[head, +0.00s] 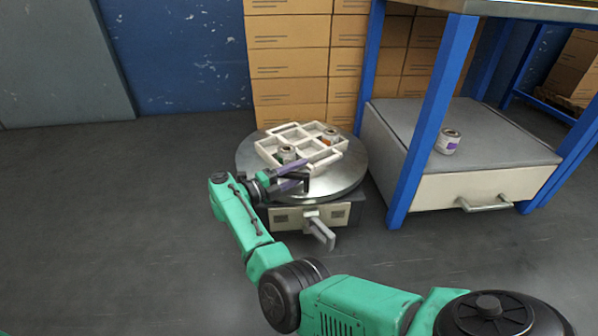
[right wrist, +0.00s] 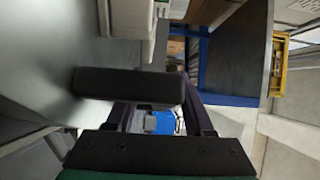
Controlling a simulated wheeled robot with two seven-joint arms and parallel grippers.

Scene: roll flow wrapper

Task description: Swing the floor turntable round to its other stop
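The floor turntable (head: 344,181) is a round metal disc on a low base (head: 340,214). A cream compartment tray (head: 327,161) lies on it and holds small cans. A grey lever (head: 320,233) sticks out from the base front. My right gripper (head: 303,179) is at the disc's near left edge, by a dark handle-like bar. In the right wrist view, my right gripper (right wrist: 160,105) has its fingers apart, and the dark bar (right wrist: 125,84) crosses in front of the left finger. Firm contact cannot be told. My left gripper is out of view.
A blue-legged bench (head: 428,110) stands right of the turntable, with a cream drawer unit (head: 485,189) beneath it and a can (head: 449,142) on top of that. Stacked cartons (head: 287,85) stand behind. The floor (head: 110,220) to the left is clear.

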